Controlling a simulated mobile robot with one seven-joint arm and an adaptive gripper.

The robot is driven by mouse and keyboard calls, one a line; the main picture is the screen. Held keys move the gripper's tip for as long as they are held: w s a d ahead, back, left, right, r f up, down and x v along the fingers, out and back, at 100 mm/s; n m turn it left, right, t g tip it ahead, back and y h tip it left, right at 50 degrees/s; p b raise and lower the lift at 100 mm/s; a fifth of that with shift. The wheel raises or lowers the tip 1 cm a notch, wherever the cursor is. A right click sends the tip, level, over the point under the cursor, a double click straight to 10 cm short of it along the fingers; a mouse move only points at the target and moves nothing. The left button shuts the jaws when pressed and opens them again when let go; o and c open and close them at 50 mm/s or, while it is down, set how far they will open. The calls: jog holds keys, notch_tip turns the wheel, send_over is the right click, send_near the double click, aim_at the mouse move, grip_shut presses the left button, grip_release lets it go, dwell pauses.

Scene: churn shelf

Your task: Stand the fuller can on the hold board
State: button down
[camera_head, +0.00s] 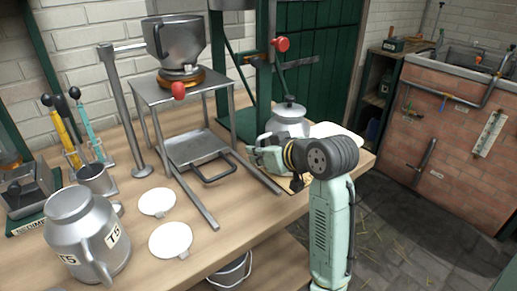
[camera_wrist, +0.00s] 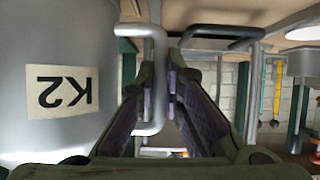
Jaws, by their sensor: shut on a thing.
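A grey metal can with a knobbed lid (camera_head: 288,116) stands upright at the right end of the bench, partly hidden behind my gripper (camera_head: 262,158). In the wrist view the can (camera_wrist: 60,45) fills the left side, with its K2 label upside down. My gripper (camera_wrist: 172,95) is shut on this can's bar handle (camera_wrist: 154,60). Another grey can (camera_head: 82,232), marked T5, stands open-handled at the front left. I cannot tell from the pictures which can is fuller. A tan board-like patch (camera_head: 289,184) shows below my gripper; whether it is the hold board is unclear.
A metal stand (camera_head: 150,92) holding a funnel-shaped vessel (camera_head: 176,42) is left of my gripper. Two white discs (camera_head: 170,240) lie near the T5 can. A green press frame (camera_head: 264,60) rises behind. A pale flat piece (camera_head: 350,136) shows behind my wrist.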

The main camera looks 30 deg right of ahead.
jog(key=c, duration=2.2)
grip_release()
jog(key=shift+f, duration=0.15)
jog(key=o, duration=0.5)
jog(key=shift+s+r, duration=0.15)
jog(key=shift+r, duration=0.1)
jog(key=b+v, duration=0.2)
jog(key=v, duration=0.9)
jog(key=shift+s+r, duration=0.2)
jog(key=shift+s, duration=0.15)
